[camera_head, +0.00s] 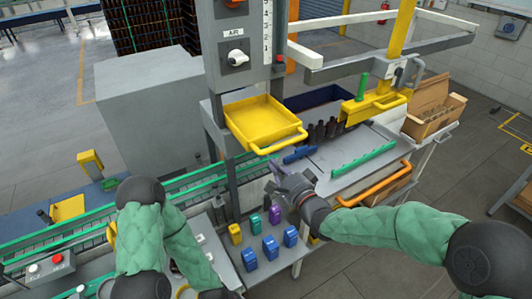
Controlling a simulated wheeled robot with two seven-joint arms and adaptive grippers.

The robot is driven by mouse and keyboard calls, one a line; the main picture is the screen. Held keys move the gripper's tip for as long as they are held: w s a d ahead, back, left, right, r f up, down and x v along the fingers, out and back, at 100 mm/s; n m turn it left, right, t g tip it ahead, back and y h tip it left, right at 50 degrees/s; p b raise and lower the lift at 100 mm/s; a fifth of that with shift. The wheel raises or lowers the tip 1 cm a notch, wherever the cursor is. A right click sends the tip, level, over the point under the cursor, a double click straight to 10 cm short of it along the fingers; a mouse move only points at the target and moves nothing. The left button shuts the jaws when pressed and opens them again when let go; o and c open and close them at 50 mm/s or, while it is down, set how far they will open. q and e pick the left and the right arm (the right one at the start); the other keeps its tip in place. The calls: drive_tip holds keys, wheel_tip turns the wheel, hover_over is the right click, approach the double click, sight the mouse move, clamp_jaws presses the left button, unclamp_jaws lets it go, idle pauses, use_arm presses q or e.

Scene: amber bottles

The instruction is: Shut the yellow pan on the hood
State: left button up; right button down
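The yellow pan (260,119) is a shallow tray with a raised rim and a bar handle (280,142) along its front right edge. It sticks out from the grey upright panel (238,45) and its open top faces up. My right gripper (275,178) is below the pan's handle, apart from it, with its fingers pointing up and left. The fingers look spread and hold nothing that I can see. My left arm is at the lower left; its gripper is out of view. No part is clearly marked as the hood.
A green-railed conveyor (85,222) runs at left. A yellow bracket (378,103), an orange handle (376,186) and a cardboard box (432,105) are at right.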

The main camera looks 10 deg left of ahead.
sight(265, 154)
drive_tip(key=shift+p+x, duration=0.6)
drive_tip(key=shift+x, duration=2.25)
drive_tip(key=shift+w+a+b, duration=0.25)
drive_tip(key=shift+w+b, duration=0.05)
drive_tip(key=b+x, duration=0.3)
drive_tip(key=x, duration=0.4)
drive_tip(key=shift+w+a+f, duration=0.15)
drive_tip(key=shift+w, duration=0.1)
drive_tip(key=shift+w+a, duration=0.2)
drive_tip(key=shift+w, duration=0.1)
drive_tip(key=shift+b, duration=0.35)
